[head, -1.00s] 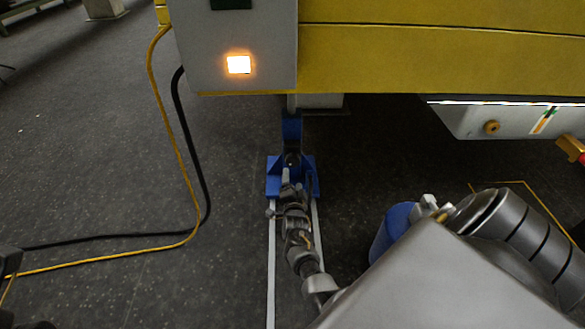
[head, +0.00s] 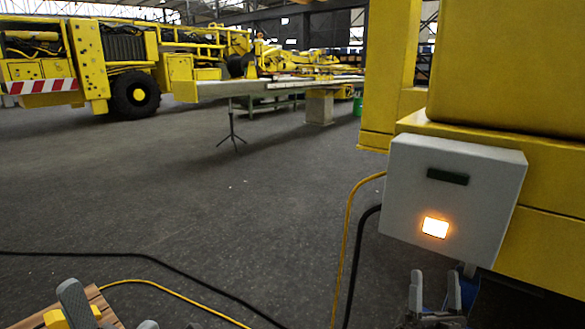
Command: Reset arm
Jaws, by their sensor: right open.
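My right gripper (head: 434,283) stands at the bottom right of the head view, below the grey control box. Its two grey fingers point up with a clear gap between them, and nothing shows in the gap. A small blue part shows just behind it, mostly hidden.
The grey control box (head: 455,200) with a lit orange button hangs on a yellow machine (head: 560,225). Yellow and black cables (head: 346,240) run over the floor. A wooden pallet (head: 110,312) lies bottom left. Open floor fills the middle. Yellow machines (head: 85,65) and a long bench stand behind.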

